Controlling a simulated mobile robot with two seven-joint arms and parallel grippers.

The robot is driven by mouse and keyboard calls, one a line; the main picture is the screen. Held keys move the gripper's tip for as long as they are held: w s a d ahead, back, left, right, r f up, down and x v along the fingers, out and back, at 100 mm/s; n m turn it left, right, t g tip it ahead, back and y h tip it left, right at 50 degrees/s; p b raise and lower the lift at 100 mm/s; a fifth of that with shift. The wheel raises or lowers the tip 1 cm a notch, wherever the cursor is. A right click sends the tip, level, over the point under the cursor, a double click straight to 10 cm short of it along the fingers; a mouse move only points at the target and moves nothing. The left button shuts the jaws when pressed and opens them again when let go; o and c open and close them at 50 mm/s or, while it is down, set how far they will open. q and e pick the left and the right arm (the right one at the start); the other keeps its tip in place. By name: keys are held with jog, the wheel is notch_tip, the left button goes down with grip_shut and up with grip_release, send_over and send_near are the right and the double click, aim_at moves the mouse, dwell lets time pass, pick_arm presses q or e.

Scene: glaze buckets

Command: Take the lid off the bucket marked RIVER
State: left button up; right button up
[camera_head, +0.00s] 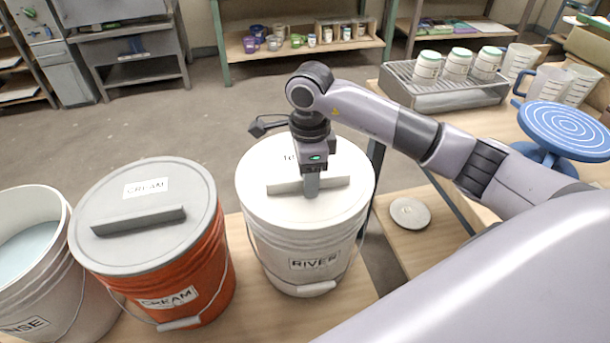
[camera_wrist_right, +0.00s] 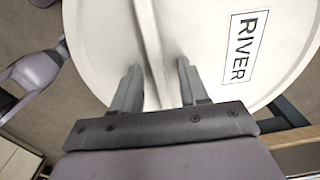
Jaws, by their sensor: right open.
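The RIVER bucket (camera_head: 325,268) is white with a RIVER label on its front. Its pale round lid (camera_head: 265,210) sits on top, with an upright bar handle (camera_head: 290,186) across the middle. In the right wrist view the lid (camera_wrist_right: 205,25) carries a RIVER label, and the handle (camera_wrist_right: 148,35) runs between the fingers. My right gripper (camera_head: 311,190) is low over the lid at the handle, and it also shows in the right wrist view (camera_wrist_right: 160,82). Its fingers are open, one on each side of the handle, with gaps visible. My left gripper is not in view.
An orange CREAM bucket (camera_head: 205,275) with a grey lid stands left of it, and an open white bucket (camera_head: 65,285) beyond that. A small round disc (camera_head: 410,213) lies to the right. A blue turntable (camera_head: 565,130) and rack of cups (camera_head: 445,95) stand back right.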

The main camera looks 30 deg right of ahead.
grip_shut()
jog(key=shift+r, duration=0.1)
